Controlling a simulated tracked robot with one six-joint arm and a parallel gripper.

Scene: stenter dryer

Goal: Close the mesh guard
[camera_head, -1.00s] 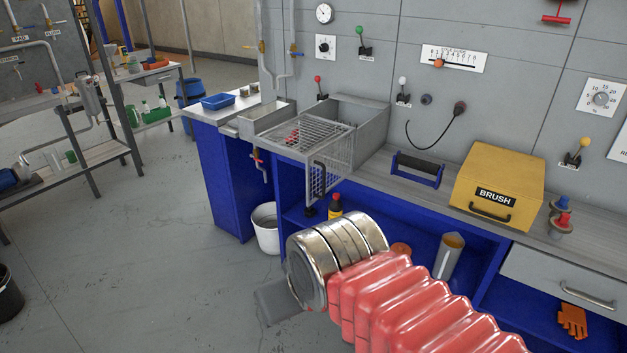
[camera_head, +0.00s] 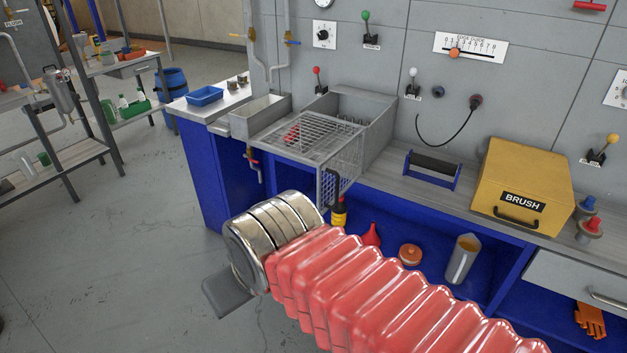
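The mesh guard (camera_head: 313,137) is a wire grid standing out from an open grey metal housing (camera_head: 378,130) on the bench. Its flat top and its upright front panel (camera_head: 349,166) both show. A black handle (camera_head: 329,184) is on the front panel, its lower end close to the arm's outline. Something red shows under the grid. My arm, in a red ribbed sleeve with a metal cuff, reaches in from the lower right. Only a dark grey flat part of my gripper (camera_head: 226,292) shows past the cuff, over the floor and apart from the guard. Its fingers are hidden.
A yellow brush box (camera_head: 510,212) and a blue-framed roller (camera_head: 432,168) stand on the bench right of the guard. A blue tray (camera_head: 206,95) and a metal basin (camera_head: 258,112) are to the left. A bottle (camera_head: 339,214) and jug (camera_head: 461,258) stand below.

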